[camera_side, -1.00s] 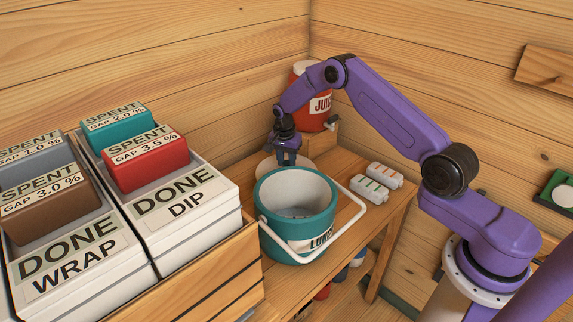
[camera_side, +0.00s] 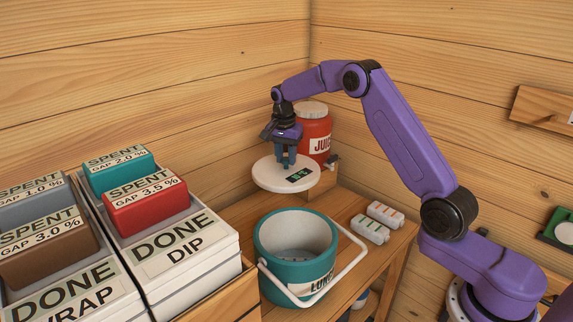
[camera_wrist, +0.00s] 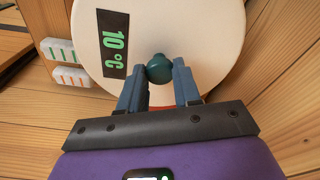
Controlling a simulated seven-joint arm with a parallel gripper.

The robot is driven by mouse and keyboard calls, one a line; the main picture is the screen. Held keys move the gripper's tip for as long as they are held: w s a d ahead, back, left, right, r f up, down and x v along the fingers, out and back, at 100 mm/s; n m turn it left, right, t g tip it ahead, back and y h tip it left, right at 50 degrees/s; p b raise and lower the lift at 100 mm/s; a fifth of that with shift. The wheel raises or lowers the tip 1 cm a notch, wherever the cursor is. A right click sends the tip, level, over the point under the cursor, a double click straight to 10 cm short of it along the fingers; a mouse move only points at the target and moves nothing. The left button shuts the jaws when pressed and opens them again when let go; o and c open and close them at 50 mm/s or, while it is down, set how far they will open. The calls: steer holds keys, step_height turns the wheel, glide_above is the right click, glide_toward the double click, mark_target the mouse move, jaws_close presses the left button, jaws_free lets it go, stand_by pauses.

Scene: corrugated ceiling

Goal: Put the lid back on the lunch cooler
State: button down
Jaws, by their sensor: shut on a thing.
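The lunch cooler (camera_side: 280,268) is a teal tub, open at the top, with its white handle folded down to the front right. My gripper (camera_side: 286,164) is shut on the knob of the round white lid (camera_side: 268,178) and holds it in the air, roughly level, behind and above the cooler. In the wrist view the lid (camera_wrist: 200,30) fills the top, with a black strip reading 10 °C in green. Its dark teal knob (camera_wrist: 159,69) sits between the two fingers of my gripper (camera_wrist: 159,80).
A red juice jug (camera_side: 316,135) stands on a wooden block behind the lid. Two white cases (camera_side: 376,222) lie on the bench right of the cooler. White bins (camera_side: 180,245) marked DONE, holding SPENT blocks, stand on the left. Wooden walls close the back.

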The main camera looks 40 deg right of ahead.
steer(key=s+a+r+n, duration=0.3)
steer(key=s+a, duration=0.5)
steer(key=s, duration=0.2)
steer(key=s+a+r+n, duration=0.2)
steer(key=s+a+n, duration=0.1)
steer(key=s+a, duration=0.5)
steer(key=shift+t, duration=0.3)
steer(key=shift+s+d+f, duration=0.1)
steer(key=shift+s+f, duration=0.1)
steer(key=shift+f, duration=0.75)
steer(key=shift+s+d+f, duration=0.1)
steer(key=shift+s+f, duration=0.1)
steer(key=shift+f, duration=0.7)
steer(key=shift+s+d+f, duration=0.1)
steer(key=shift+s+f, duration=0.1)
steer(key=shift+f, duration=0.75)
steer(key=shift+f, duration=0.15)
steer(key=shift+c, duration=1.1)
jaws_free()
step_height(320, 180, up, 7)
